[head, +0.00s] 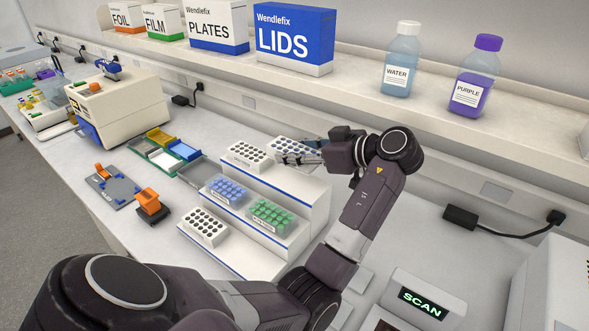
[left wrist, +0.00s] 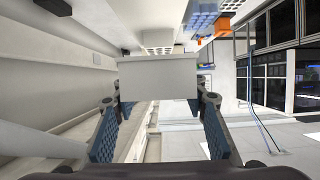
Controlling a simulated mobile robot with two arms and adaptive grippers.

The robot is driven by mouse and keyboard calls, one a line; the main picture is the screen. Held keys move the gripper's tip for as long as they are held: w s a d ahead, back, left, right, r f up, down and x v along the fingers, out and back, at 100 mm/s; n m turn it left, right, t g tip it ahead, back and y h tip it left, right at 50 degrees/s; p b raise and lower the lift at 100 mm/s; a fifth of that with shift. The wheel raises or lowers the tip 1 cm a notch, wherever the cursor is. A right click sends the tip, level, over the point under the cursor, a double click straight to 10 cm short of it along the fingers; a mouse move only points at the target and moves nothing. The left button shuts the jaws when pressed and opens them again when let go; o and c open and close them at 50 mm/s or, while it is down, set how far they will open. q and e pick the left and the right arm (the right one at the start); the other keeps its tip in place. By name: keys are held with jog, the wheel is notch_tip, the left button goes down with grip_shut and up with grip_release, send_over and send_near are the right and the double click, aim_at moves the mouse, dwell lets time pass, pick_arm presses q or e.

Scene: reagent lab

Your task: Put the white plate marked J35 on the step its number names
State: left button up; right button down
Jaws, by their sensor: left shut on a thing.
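My left gripper (head: 312,155) is shut on a white plate (head: 290,150) with dark wells. It is held at or just above the back of the stepped white stand (head: 313,203); I cannot tell if it touches. In the left wrist view the plate (left wrist: 158,78) shows as a plain pale block between the fingers. Its marking cannot be read. Another white plate (head: 250,156) sits on the upper part of the stand. A blue-filled plate (head: 226,190) and a green-filled plate (head: 269,215) sit lower. A further white plate (head: 204,228) is at the front. The step labels are unreadable. My right gripper is out of view.
A shelf with boxes (head: 294,40) and a water bottle (head: 402,60) and a purple bottle (head: 475,75) runs behind. Coloured trays (head: 162,158) and orange-topped devices lie left of the stand. A SCAN device (head: 423,299) stands at lower right.

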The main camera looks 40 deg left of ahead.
aim_at(295, 183)
pick_arm(q)
notch_tip(295, 183, down, 2)
jog(key=shift+f, duration=0.6)
notch_tip(295, 183, down, 3)
jog(key=shift+f+p, duration=0.15)
jog(key=shift+p, duration=0.55)
jog(key=shift+f, duration=0.4)
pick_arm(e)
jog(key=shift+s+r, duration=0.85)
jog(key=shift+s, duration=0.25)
pick_arm(q)
jog(key=o, duration=1)
jog(key=shift+c, duration=0.2)
jog(key=o, duration=0.4)
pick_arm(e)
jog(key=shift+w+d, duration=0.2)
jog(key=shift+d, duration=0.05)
